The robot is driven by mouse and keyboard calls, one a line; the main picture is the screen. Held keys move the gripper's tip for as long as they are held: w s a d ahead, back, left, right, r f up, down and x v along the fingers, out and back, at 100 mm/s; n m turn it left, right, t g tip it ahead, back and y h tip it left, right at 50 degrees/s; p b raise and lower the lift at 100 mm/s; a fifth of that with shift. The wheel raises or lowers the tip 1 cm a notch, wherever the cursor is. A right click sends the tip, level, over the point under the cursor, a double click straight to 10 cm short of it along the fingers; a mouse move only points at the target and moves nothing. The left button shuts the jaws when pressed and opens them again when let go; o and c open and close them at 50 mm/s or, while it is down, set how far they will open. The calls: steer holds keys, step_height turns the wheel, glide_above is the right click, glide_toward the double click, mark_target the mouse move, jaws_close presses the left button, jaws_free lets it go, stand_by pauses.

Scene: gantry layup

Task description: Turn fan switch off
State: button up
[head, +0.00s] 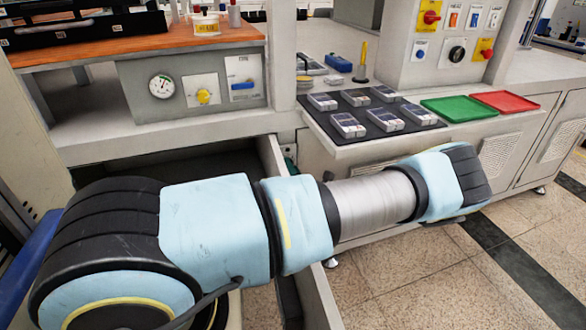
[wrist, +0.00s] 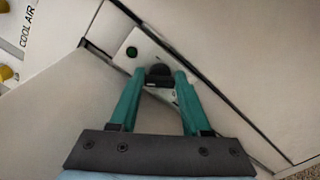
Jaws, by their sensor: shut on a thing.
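In the wrist view, my gripper (wrist: 160,76) has two green fingers closed around a black knob (wrist: 159,70). The knob sits on a light metal plate (wrist: 148,46) and appears to be the fan switch, though no label on it can be read. The fingers cover part of the plate, and the knob's setting cannot be told. In the head view my gripper is hidden behind my arm.
In the wrist view, a panel marked COOL AIR (wrist: 27,27) is at the left. In the head view, an open drawer (head: 271,158) lies behind my arm. A black mat (head: 365,128) with several devices, a green tray (head: 460,107) and a red tray (head: 505,101) are on the counter.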

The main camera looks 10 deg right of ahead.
jaws_close()
steer(key=shift+n+p, duration=1)
steer(key=o, duration=0.8)
jaws_free()
steer(key=s+b, duration=0.1)
steer(key=s, duration=0.2)
steer(key=s+d, duration=0.1)
steer(key=s, duration=0.3)
steer(key=s+b, duration=0.1)
steer(key=s, duration=0.2)
steer(key=shift+s+d+b, duration=0.15)
steer(key=shift+s+b, duration=0.2)
steer(key=shift+s, duration=0.05)
steer(key=shift+d, duration=0.1)
